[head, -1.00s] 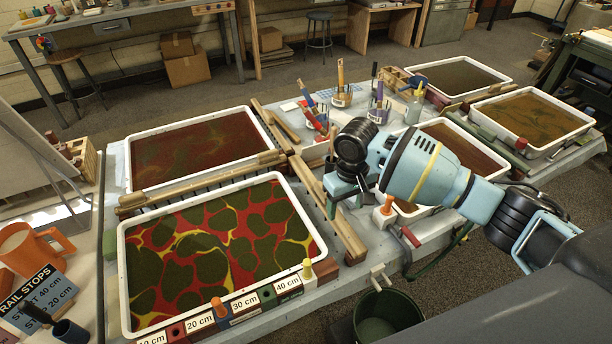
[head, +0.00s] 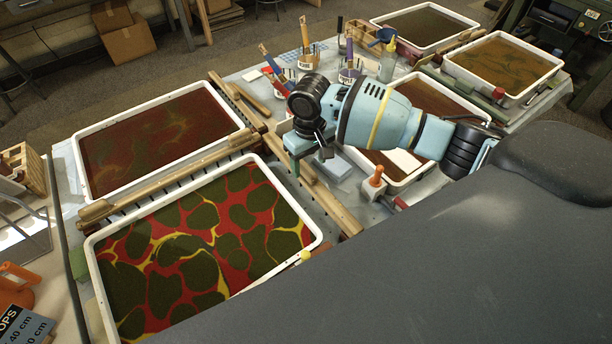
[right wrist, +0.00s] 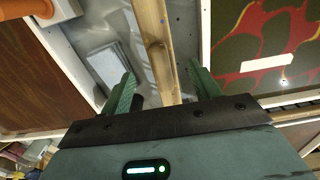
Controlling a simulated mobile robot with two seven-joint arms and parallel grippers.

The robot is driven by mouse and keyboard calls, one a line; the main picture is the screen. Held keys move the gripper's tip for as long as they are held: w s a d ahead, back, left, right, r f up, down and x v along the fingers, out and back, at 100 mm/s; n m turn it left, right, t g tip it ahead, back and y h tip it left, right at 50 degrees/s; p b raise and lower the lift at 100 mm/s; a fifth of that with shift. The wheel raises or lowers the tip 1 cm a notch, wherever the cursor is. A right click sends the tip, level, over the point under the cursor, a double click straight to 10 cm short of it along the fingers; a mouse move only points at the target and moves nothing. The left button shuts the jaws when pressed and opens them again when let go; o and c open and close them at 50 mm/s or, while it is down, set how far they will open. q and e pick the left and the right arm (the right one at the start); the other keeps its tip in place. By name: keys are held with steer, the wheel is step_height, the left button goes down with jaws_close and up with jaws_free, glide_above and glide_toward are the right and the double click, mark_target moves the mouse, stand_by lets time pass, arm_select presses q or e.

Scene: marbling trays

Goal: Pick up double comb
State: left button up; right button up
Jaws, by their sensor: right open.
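A long toothed wooden comb (head: 175,183) lies between the two left trays. Another long wooden bar (head: 335,208) runs front to back along the right side of these trays. I cannot tell from the pictures which is the double comb. My right gripper (head: 308,165) is over the front-to-back bar, its fingers pointing down. In the right wrist view the open fingers (right wrist: 164,82) stand on either side of a wooden bar (right wrist: 153,40), which passes between them and runs under the palm. Nothing is gripped. My left gripper is out of view.
A marbled red, green and yellow tray (head: 92,268) is at front left, a dark red tray (head: 78,160) behind it. An orange-handled tool (head: 375,178) stands right of the gripper near another tray (head: 437,163). Brushes in holders (head: 308,60) stand behind the gripper.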

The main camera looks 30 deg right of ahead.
mark_target(307, 168)
steer(key=shift+w+a+f+b, duration=0.1)
steer(key=shift+w+f+b, duration=0.1)
steer(key=shift+f, duration=1.1)
steer(key=shift+w+f+b, duration=0.1)
steer(key=shift+f+b, duration=0.05)
steer(key=shift+f, duration=1.1)
